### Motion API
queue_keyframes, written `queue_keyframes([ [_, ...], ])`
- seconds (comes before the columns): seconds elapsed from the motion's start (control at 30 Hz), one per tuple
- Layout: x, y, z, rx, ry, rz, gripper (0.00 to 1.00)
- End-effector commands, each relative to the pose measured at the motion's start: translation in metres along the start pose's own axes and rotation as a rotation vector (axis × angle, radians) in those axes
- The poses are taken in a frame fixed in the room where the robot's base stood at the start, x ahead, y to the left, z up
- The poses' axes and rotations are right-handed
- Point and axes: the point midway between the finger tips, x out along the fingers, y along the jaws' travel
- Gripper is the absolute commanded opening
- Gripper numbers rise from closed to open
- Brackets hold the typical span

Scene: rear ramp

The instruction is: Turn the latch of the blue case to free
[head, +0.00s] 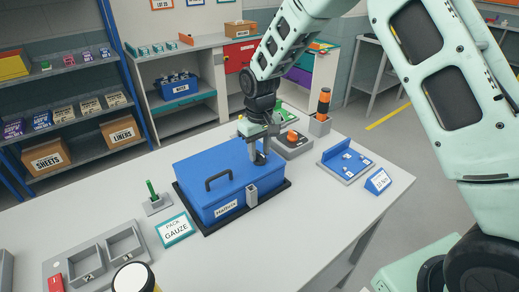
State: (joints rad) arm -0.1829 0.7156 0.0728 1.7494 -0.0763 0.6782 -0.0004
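The blue case (213,172) stands shut on a dark mat on the white table, with a black handle (218,180) on its lid and a white label on its front. A grey upright block (251,195) sits at the front right of the case; I cannot tell whether it is the latch. My gripper (258,158) points down at the right part of the lid, beside or over a small dark part there. The fingers partly hide that part. I cannot tell whether they touch it or how far apart they are.
A gauze sign (174,229) and a green peg on a stand (153,198) are left of the case. A grey box with an orange knob (292,140), an orange-topped holder (321,118) and a blue fixture (346,160) stand right.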

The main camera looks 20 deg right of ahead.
Motion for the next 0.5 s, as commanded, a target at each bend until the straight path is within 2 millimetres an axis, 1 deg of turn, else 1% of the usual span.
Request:
queue_keyframes([
  [0.17,-0.003,0.000,0.000,-0.001,0.001,0.000,0.35],
  [0.27,-0.012,0.000,-0.001,-0.001,0.003,0.000,0.35],
  [0.37,-0.029,0.000,-0.001,-0.001,0.006,0.000,0.35],
  [0.5,-0.061,0.000,-0.001,-0.002,0.006,0.001,0.35],
])
